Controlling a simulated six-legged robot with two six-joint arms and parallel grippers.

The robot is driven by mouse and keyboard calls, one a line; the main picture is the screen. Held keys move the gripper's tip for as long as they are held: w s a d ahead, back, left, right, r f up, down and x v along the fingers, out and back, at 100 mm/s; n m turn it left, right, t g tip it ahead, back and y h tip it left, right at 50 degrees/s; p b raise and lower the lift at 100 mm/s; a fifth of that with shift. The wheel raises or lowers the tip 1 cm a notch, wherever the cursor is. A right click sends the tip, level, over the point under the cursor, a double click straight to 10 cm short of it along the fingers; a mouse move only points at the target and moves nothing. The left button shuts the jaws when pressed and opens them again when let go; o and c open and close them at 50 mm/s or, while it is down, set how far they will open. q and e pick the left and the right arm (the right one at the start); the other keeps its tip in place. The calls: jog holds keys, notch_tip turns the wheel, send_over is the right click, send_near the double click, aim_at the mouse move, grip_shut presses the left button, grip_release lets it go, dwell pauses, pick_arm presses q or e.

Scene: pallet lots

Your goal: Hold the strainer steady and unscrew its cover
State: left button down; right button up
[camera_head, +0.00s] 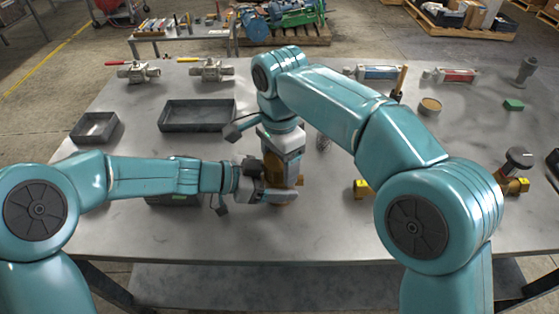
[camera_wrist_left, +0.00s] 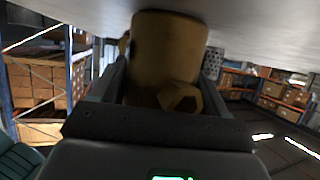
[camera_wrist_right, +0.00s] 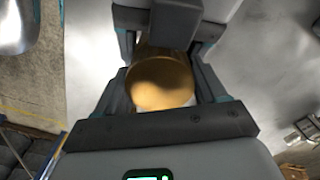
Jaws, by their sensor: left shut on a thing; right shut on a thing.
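The brass strainer (camera_head: 273,168) stands near the middle of the grey table, largely hidden by my two grippers. My left gripper (camera_head: 270,195) comes in low from the left and is shut on the strainer's body (camera_wrist_left: 165,45). A hex-shaped brass part (camera_wrist_left: 181,98) shows on it in the left wrist view. My right gripper (camera_head: 284,160) points down from above and is shut on the strainer's round cover (camera_wrist_right: 160,82), which shows between its fingers in the right wrist view. Whether the cover's thread is loose cannot be seen.
An empty dark tray (camera_head: 197,115) and a smaller tray (camera_head: 94,128) lie to the left. Two valves (camera_head: 212,71) stand behind them. A brass fitting (camera_head: 361,188) and a green block (camera_head: 513,105) are on the right.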

jog(key=n, duration=0.3)
jog(key=o, duration=1.2)
jog(key=shift+c, duration=0.2)
